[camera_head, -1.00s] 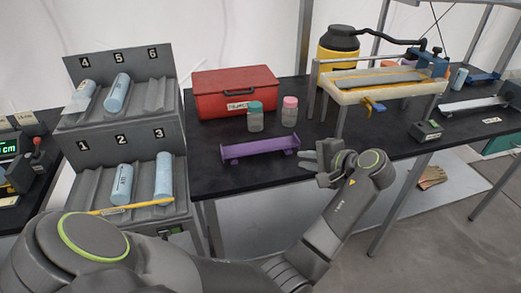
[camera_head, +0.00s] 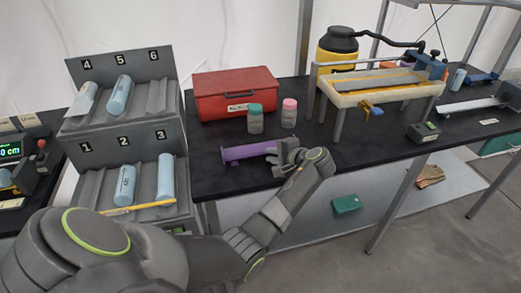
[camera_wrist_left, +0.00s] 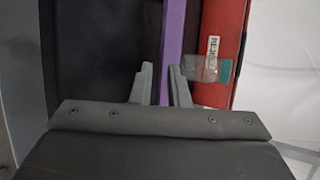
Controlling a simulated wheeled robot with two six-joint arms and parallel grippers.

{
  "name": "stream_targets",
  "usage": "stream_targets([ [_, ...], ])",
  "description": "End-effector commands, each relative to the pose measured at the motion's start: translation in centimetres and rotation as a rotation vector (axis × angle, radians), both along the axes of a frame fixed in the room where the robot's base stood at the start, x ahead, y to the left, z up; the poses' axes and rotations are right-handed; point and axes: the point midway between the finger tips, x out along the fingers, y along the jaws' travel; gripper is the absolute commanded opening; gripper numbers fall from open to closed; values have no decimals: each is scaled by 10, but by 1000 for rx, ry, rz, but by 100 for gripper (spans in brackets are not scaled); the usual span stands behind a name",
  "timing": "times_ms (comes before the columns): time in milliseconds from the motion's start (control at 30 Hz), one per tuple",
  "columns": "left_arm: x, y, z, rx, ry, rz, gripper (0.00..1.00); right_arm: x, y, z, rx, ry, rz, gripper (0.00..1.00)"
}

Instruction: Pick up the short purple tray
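The short purple tray (camera_head: 246,152) lies on the black table in front of the red box, and its right end is partly hidden by my gripper. My left gripper (camera_head: 275,156) is at that right end in the head view. In the left wrist view the tray is a purple strip (camera_wrist_left: 175,40) running between the two fingers of the left gripper (camera_wrist_left: 161,75). The fingers are open around it, with a dark gap between the left finger and the strip. My right gripper is not in view.
A teal-lidded jar (camera_head: 255,120) and a pink-lidded jar (camera_head: 289,113) stand behind the tray, before the red box (camera_head: 236,92). A grey rack (camera_head: 120,150) with blue rolls is at left. A cream-topped stand (camera_head: 375,88) is at right.

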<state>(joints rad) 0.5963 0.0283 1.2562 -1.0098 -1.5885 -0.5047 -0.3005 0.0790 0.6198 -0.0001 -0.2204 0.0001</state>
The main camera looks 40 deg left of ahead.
Motion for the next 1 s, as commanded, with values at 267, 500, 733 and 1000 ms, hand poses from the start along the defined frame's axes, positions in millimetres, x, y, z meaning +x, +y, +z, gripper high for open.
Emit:
stream_targets([
  [267, 6, 23, -11, 0, 0, 1, 15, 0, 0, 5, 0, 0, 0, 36],
  [500, 6, 23, -11, 0, -2, 1, 7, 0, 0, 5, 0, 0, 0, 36],
  [733, 6, 23, -11, 0, -1, 0, 0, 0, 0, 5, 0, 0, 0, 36],
  [1000, 6, 23, -8, 1, -3, 1, 0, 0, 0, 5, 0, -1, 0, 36],
])
